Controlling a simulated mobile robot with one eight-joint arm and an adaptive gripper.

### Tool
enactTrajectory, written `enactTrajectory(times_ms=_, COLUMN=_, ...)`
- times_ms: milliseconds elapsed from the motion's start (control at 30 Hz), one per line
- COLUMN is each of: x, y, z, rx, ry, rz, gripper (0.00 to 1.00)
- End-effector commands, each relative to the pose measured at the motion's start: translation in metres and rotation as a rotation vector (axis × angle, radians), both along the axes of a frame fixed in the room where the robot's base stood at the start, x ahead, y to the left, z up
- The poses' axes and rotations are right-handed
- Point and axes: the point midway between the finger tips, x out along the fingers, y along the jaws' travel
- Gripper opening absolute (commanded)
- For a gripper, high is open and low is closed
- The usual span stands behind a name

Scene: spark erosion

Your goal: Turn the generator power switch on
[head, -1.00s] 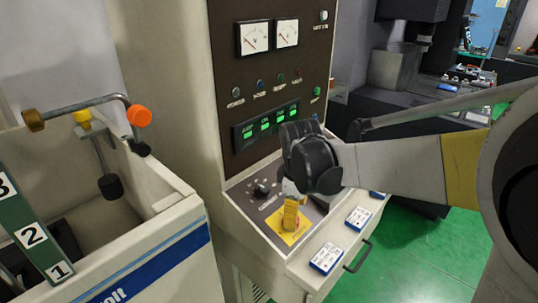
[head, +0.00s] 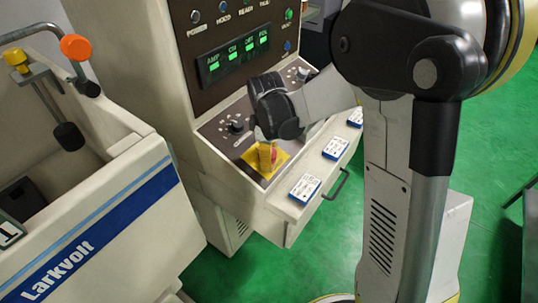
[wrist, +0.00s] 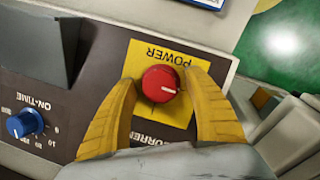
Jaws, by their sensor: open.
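The generator power switch is a round red knob (wrist: 160,84) with a white line, on a yellow plate (wrist: 143,55) marked POWER, upside down in the wrist view. The line points to the right there. My gripper (wrist: 164,86) has its two yellow fingers open, one on each side of the knob. The left fingertip is very close to the knob; I cannot tell if it touches. In the head view my gripper (head: 266,155) points down over the yellow plate (head: 252,158), and only a bit of red shows beside the fingers.
The generator cabinet (head: 130,45) has a green-lit display (head: 233,53). A blue ON-TIME knob (wrist: 25,123) sits near the left finger in the wrist view. Blue-and-white cards (head: 305,187) lie on the ledge above a drawer handle (head: 337,184). A Larkvolt tank (head: 90,240) stands at left.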

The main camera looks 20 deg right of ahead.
Motion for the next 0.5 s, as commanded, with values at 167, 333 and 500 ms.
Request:
enactTrajectory(times_ms=167, x=0.0001, y=-0.0002, z=-0.0005, rx=0.000, ry=0.000, rz=0.000, gripper=0.61)
enactTrajectory(times_ms=333, x=0.0001, y=-0.0002, z=-0.0003, rx=0.000, ry=0.000, rz=0.000, gripper=0.32)
enactTrajectory(times_ms=500, x=0.0000, y=-0.0001, z=-0.0002, rx=0.000, ry=0.000, rz=0.000, gripper=0.07)
